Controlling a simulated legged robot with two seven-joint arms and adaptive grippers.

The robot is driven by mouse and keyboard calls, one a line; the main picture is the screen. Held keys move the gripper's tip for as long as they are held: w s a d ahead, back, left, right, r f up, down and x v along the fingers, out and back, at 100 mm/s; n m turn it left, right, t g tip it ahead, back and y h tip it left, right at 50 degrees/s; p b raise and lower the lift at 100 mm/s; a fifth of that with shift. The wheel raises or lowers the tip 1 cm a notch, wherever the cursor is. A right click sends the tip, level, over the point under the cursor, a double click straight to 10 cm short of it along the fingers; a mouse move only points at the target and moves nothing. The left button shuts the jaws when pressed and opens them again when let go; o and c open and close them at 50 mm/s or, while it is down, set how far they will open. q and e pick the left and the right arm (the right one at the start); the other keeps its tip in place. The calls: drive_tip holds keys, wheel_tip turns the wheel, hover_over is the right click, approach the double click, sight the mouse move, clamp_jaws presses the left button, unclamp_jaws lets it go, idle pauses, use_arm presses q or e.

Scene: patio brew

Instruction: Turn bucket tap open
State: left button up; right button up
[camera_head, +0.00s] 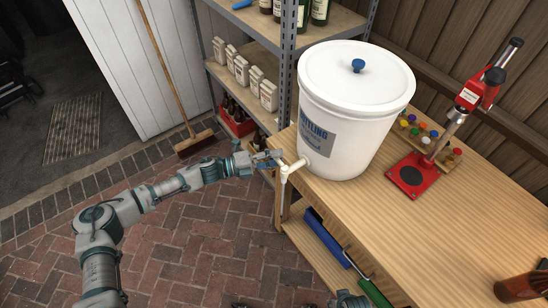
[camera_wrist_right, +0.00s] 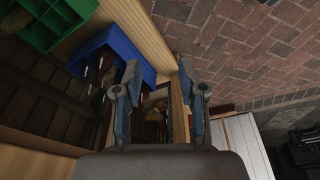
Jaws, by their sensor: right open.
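The white bottling bucket (camera_head: 335,130) stands at the left end of the wooden workbench, with a lid and a blue knob on top. Its cream tap (camera_head: 291,168) sticks out low on the bucket's left side, over the bench edge. My left gripper (camera_head: 272,157) is at the tap, its fingers just left of and behind it. I cannot tell whether the fingers touch the tap or how far apart they are. My right gripper (camera_wrist_right: 160,88) is open and empty in the right wrist view; in the head view only a bit of that arm shows at the bottom edge.
A red bottle capper (camera_head: 415,176) and colourful bottle caps stand right of the bucket on the workbench (camera_head: 450,235). A blue crate (camera_wrist_right: 108,50) and a green crate (camera_wrist_right: 45,22) sit under the bench. Metal shelves (camera_head: 250,50) and a broom (camera_head: 190,140) stand behind. Brick floor is clear at left.

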use_arm(q)
drive_tip(key=shift+d, duration=0.4)
drive_tip(key=shift+c, duration=1.2)
clamp_jaws()
use_arm(e)
drive_tip(key=shift+s+d+f, duration=0.1)
drive_tip(key=shift+d+f, duration=0.15)
drive_tip(key=shift+d, duration=0.3)
